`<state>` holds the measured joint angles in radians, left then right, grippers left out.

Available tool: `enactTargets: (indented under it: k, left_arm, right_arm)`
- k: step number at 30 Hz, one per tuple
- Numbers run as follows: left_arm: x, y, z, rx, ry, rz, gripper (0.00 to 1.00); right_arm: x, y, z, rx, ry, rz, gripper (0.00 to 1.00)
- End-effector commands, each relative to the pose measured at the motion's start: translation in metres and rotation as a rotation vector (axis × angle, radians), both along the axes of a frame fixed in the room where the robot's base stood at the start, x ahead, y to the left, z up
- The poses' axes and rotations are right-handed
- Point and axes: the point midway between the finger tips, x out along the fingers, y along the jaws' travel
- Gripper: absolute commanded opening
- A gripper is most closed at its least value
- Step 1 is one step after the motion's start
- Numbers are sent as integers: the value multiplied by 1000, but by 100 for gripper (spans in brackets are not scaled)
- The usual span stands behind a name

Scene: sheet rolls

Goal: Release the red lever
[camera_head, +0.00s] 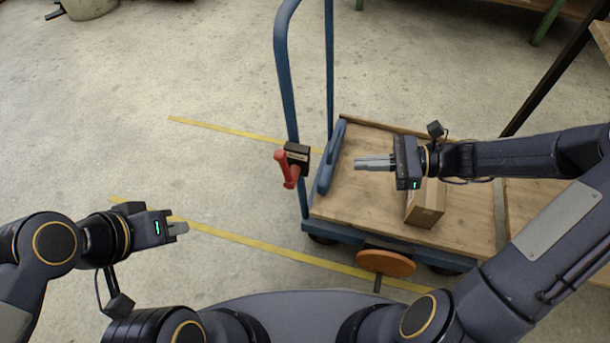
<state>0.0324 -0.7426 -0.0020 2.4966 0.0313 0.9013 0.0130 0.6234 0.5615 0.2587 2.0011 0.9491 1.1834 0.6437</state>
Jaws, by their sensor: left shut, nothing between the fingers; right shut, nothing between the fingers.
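The red lever (287,169) hangs from a black box (297,151) on the blue upright of the trolley handle (283,70). It points down and slightly to the right. My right gripper (357,163) is shut and empty. In the picture it lies to the right of the lever, over the trolley's wooden deck, with its fingers pointing left and a clear gap to the lever. My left gripper (187,228) is shut and empty at the lower left, over the floor, well apart from the lever.
The trolley deck (465,215) bears a cardboard box (426,205), partly hidden by my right gripper. A blue bar (331,160) stands at the deck's left end. A round brown disc (386,263) is at its front edge. Yellow lines (270,250) cross the open floor to the left.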

Motion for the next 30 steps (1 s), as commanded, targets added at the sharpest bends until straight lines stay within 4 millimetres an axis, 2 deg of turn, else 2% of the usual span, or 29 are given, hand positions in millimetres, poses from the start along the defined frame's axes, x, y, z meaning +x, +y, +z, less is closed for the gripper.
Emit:
enactTargets:
  k: [14,19,30]
  left_arm:
    - [0,0,-3,0,-1,0,0]
    - [0,0,-14,0,0,0,0]
    - [0,0,-45,0,0,0,0]
  right_arm:
    - [2,5,-3,12,9,-4,0]
    - [4,28,-10,11,9,-1,0]
    - [12,104,-24,11,8,0,0]
